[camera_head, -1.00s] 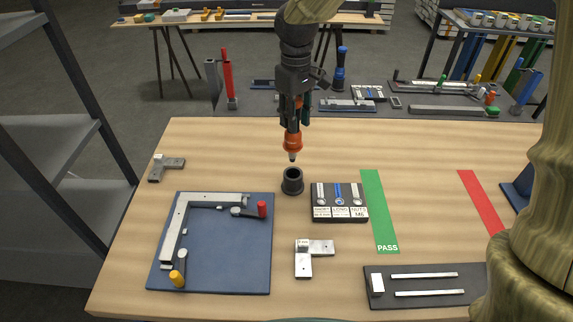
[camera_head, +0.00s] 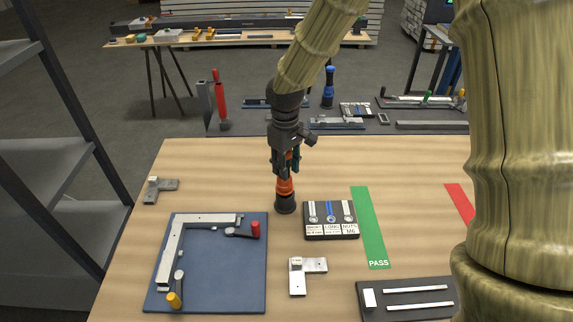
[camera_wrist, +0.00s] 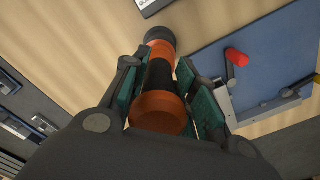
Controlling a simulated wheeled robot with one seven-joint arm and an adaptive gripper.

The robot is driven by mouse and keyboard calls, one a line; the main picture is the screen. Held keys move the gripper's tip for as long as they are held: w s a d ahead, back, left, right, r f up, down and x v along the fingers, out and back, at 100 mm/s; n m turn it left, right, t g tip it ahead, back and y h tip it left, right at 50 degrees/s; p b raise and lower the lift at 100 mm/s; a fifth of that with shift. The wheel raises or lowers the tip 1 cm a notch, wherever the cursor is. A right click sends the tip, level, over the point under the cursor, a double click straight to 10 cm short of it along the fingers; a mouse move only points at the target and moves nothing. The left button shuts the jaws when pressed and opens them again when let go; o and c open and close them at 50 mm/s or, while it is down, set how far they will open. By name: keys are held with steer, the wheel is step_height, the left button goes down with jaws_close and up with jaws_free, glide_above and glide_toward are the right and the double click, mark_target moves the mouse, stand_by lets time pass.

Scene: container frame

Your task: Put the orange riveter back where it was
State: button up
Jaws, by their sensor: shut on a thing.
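The orange riveter (camera_head: 284,187) stands about upright with its nose end down in the black round holder (camera_head: 286,205) on the wooden table. My gripper (camera_head: 285,160) is shut on the riveter's body from above. In the wrist view, the riveter (camera_wrist: 158,112) lies between the green-padded fingers of my gripper (camera_wrist: 166,92), and its far end meets the black holder (camera_wrist: 160,36). The nose tip is hidden inside the holder. I cannot tell whether it is fully seated.
A black tray (camera_head: 331,233) with labelled compartments stands just right of the holder. A blue fixture plate (camera_head: 215,275) with clamps lies to the front left. Metal brackets (camera_head: 297,283) lie nearby. A green PASS strip (camera_head: 370,228) runs to the right. The table behind the holder is clear.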

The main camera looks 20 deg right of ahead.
steer(key=shift+f, duration=0.3)
steer(key=shift+s, duration=0.1)
steer(key=shift+f, duration=0.4)
steer(key=o, duration=0.9)
steer(key=shift+f, duration=0.1)
steer(key=shift+o, duration=0.2)
step_height(320, 180, up, 13)
steer(key=b, duration=0.3)
